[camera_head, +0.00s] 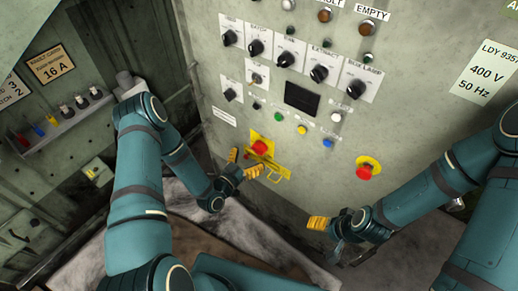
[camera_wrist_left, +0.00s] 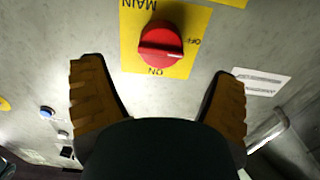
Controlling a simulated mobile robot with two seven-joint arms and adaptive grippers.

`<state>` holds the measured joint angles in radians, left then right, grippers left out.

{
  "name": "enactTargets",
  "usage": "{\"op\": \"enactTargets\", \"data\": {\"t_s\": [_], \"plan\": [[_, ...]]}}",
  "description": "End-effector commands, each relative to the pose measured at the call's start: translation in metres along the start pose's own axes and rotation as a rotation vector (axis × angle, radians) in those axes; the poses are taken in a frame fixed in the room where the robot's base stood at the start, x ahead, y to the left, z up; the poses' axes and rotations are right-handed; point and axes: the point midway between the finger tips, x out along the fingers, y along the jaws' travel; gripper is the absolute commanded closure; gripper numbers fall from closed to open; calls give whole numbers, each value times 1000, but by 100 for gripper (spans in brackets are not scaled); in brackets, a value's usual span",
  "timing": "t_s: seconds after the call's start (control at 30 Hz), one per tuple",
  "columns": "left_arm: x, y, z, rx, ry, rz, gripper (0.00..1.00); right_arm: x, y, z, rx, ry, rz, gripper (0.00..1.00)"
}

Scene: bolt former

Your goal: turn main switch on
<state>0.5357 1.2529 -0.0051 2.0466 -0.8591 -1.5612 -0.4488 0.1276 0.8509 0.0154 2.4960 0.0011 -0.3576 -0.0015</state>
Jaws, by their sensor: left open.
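The main switch is a red rotary knob (camera_head: 261,147) on a yellow plate, low on the grey cabinet front. In the left wrist view the red knob (camera_wrist_left: 160,45) shows close up, with MAIN, OFF and ON printed upside down around it. Its ridge lies roughly crosswise in that view, nearer in line with OFF than with ON. My left gripper (camera_head: 243,164) is open in front of the plate. In the wrist view its orange fingers (camera_wrist_left: 160,75) are spread wide, one to each side of the knob's plate, with nothing between them. They appear apart from the knob.
My right gripper (camera_head: 318,223) hangs before the lower cabinet, away from the switch. A red emergency button (camera_head: 367,169) on yellow sits to the right. Black knobs (camera_head: 287,60), a dark display (camera_head: 302,97) and small coloured buttons are above. A shelf (camera_head: 65,120) is on the left wall.

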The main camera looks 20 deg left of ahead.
Motion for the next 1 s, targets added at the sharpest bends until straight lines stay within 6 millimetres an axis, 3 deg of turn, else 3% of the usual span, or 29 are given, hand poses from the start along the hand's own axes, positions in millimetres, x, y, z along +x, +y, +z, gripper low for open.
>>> {"op": "enactTargets", "data": {"t_s": [0.1,0.3,0.77,0.93,0.97,1.0], "plan": [[23,0,1,1,2,2,13,4,2,0,-1,2,0,23],[49,0,0,0,1,1,13,8,3,-1,-1,4,0,23],[59,0,0,-1,-1,0,14,8,3,-1,-1,4,0,23],[59,0,0,-1,-1,0,74,8,3,-1,-1,4,0,23],[59,0,0,-1,-1,0,81,8,3,-1,-1,4,0,23],[59,0,0,-1,-1,0,81,8,3,-1,-1,4,0,23]]}}
